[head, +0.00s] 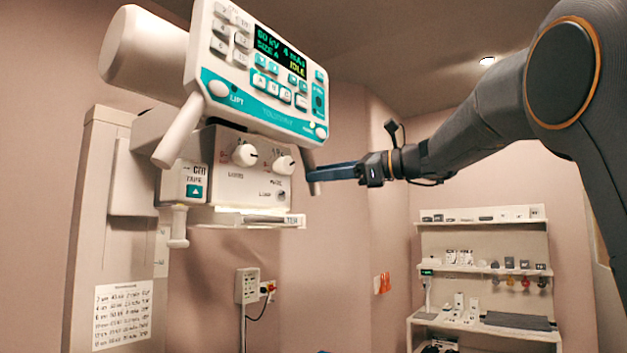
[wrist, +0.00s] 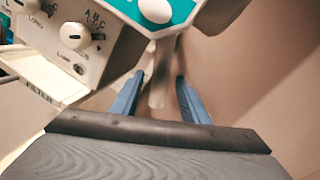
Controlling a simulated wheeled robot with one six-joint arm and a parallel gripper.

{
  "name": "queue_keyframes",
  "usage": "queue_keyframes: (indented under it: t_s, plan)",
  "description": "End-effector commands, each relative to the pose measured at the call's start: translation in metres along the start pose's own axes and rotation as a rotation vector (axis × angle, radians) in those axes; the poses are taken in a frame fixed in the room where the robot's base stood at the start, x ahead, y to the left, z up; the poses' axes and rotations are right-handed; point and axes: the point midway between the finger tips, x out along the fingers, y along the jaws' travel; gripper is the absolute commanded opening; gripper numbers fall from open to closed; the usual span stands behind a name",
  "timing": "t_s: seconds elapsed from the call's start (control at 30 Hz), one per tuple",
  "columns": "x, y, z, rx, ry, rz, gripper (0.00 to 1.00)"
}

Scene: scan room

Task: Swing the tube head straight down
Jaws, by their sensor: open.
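The tube head (head: 140,57) is a white cylinder at upper left in the head view. Its control panel (head: 225,75) has a lit display reading IDLE and slants down to the right in the picture. Below it is the collimator box (head: 228,180) with two knobs and a bright lower edge; the box also shows in the wrist view (wrist: 97,62). A left handle (head: 180,132) and a right handle (head: 308,160) hang from the panel. My gripper (head: 318,173) is open at the right handle. In the wrist view, that handle (wrist: 160,84) stands between the blue fingers; contact cannot be told.
A white column (head: 90,210) with a printed chart (head: 122,315) stands at left. A wall box (head: 247,286) with a cable is below the head. Shelves (head: 482,270) with small items stand at right. Open space lies between the head and the shelves.

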Motion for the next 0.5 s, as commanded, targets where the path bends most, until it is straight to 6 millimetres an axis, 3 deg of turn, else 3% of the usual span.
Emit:
queue_keyframes:
  t_s: [0.23, 0.5]
  plan:
    - [-0.036, 0.000, -0.002, 0.000, 0.001, -0.003, 0.41]
    - [-0.045, 0.001, 0.000, 0.000, 0.000, 0.000, 0.41]
